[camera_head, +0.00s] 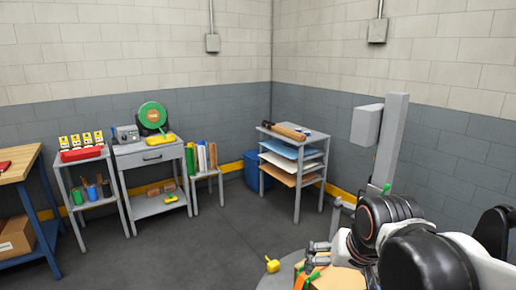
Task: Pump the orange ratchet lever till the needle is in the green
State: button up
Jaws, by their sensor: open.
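My gripper (316,254) is open at the lower right, above a round grey stand that the frame edge cuts off. My arm hides part of this stand. An orange strip (300,281) shows on the stand just below my gripper, beside a small green piece (313,277). I cannot tell whether this strip is the ratchet lever. My gripper looks apart from it. No gauge needle can be made out.
A yellow knob-like piece (272,265) sits at the stand's left edge. A grey post (391,135) rises behind my arm. A shelf rack (298,180), a blue bin (252,170) and a drawer cart (148,154) stand along the walls. The middle floor is clear.

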jog(key=s+d+n+t, duration=0.1)
jog(key=s+d+n, duration=0.1)
jog(key=s, duration=0.7)
jog(key=shift+s+d+f+n+t, duration=0.15)
jog(key=shift+d+f+n+t, duration=0.05)
jog(key=shift+f+n+t, duration=0.1)
dwell(0.6)
